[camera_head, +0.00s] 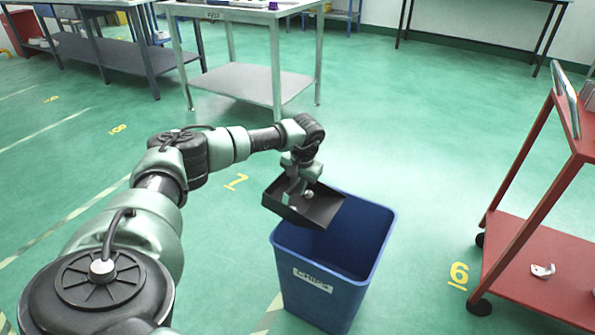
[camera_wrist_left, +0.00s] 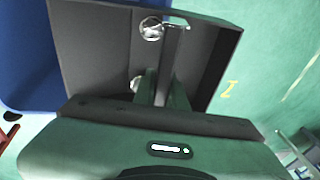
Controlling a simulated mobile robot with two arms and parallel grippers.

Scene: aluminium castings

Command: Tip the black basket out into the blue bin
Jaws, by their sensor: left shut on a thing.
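The black basket (camera_head: 318,212) is a shallow dark tray held over the left rear edge of the blue bin (camera_head: 318,292). My left gripper (camera_head: 297,187) points down into it and is shut on it. Shiny metal pieces (camera_wrist_left: 151,29) lie inside the basket. The basket looks a little tilted. The bin, labelled "CHIPS", stands upright on the floor, and its visible inside looks empty; its bottom is hidden. My right gripper is out of view.
A red cart (camera_head: 535,255) on black castors stands to the right of the bin, with a small pale part (camera_head: 543,270) on its lower shelf. A grey table (camera_head: 240,80) and a dark workbench (camera_head: 100,52) stand behind. Green floor around the bin is clear.

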